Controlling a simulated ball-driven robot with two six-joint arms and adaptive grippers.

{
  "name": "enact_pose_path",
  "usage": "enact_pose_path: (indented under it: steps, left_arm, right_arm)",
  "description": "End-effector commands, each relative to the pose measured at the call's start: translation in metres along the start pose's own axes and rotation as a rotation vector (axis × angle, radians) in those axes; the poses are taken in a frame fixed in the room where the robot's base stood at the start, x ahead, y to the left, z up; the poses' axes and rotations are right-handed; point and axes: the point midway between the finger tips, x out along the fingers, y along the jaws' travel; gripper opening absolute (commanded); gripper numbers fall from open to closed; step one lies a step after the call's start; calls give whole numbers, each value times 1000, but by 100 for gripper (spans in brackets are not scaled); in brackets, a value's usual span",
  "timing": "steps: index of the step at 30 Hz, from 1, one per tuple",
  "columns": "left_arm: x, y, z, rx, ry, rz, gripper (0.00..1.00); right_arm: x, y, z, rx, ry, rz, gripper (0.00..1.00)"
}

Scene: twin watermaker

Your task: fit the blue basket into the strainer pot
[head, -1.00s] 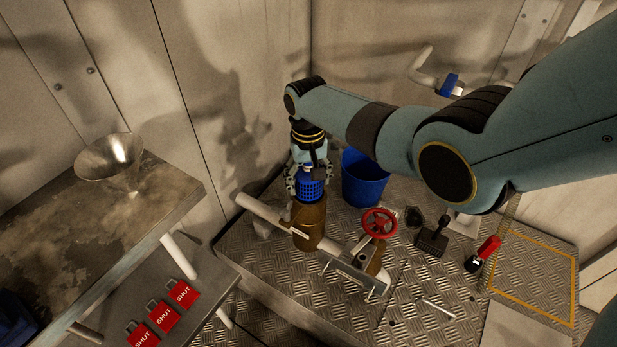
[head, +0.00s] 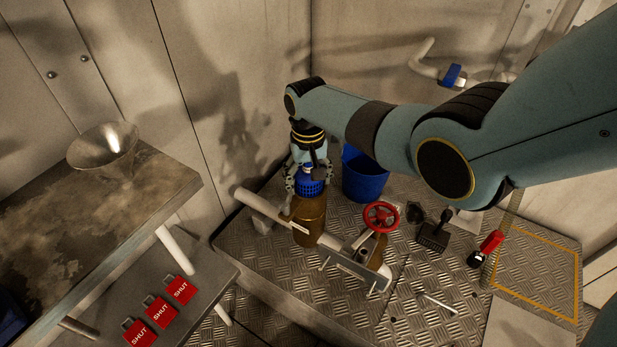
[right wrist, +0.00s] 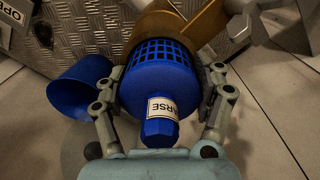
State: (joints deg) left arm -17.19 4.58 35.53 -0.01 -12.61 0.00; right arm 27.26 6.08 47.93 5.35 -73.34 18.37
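The blue basket (head: 311,188) has a mesh wall, and in the right wrist view the basket (right wrist: 158,65) shows a knob handle with a white label ending in "ARSE". My right gripper (head: 308,184) points down with its fingers on both sides of the basket, shut on it. The brown strainer pot (head: 309,224) stands upright on the pipe, directly below the basket. The basket's lower end is at the pot's mouth; whether it is inside the rim I cannot tell. Part of the pot (right wrist: 150,28) shows beyond the basket in the right wrist view. My left gripper is not in view.
A blue bucket (head: 364,182) stands just right of the pot. A red valve wheel (head: 381,217) rises from the pipework in front. A black tool (head: 433,236) and a red-handled item (head: 487,247) lie on the plate. A table with a metal funnel (head: 103,146) is at left.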

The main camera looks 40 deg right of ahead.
Motion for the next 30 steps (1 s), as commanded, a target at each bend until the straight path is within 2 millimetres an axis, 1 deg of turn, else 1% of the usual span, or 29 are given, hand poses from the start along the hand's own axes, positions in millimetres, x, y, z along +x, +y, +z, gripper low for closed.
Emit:
enact_pose_path:
  steps: [1, 5, 13, 17, 20, 22, 27, 30]
  left_arm:
    - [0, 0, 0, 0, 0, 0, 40]
    - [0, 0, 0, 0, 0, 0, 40]
    - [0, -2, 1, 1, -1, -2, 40]
    - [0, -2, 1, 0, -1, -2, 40]
    - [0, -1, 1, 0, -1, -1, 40]
    - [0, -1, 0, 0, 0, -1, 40]
    - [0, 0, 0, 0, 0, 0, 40]
    - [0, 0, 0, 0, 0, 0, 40]
  right_arm:
    - [0, 0, 0, 0, 0, 0, 78]
    - [0, 0, 0, 0, -1, 0, 96]
    - [0, 0, 1, 0, -1, 0, 96]
    - [-7, 0, 0, 0, 0, 0, 96]
    - [-20, 0, 0, 0, 2, -1, 96]
    - [-33, 0, 0, -1, 3, -1, 96]
    - [-72, 0, -1, 0, 4, -2, 96]
    - [-92, 0, 0, 0, 2, -1, 96]
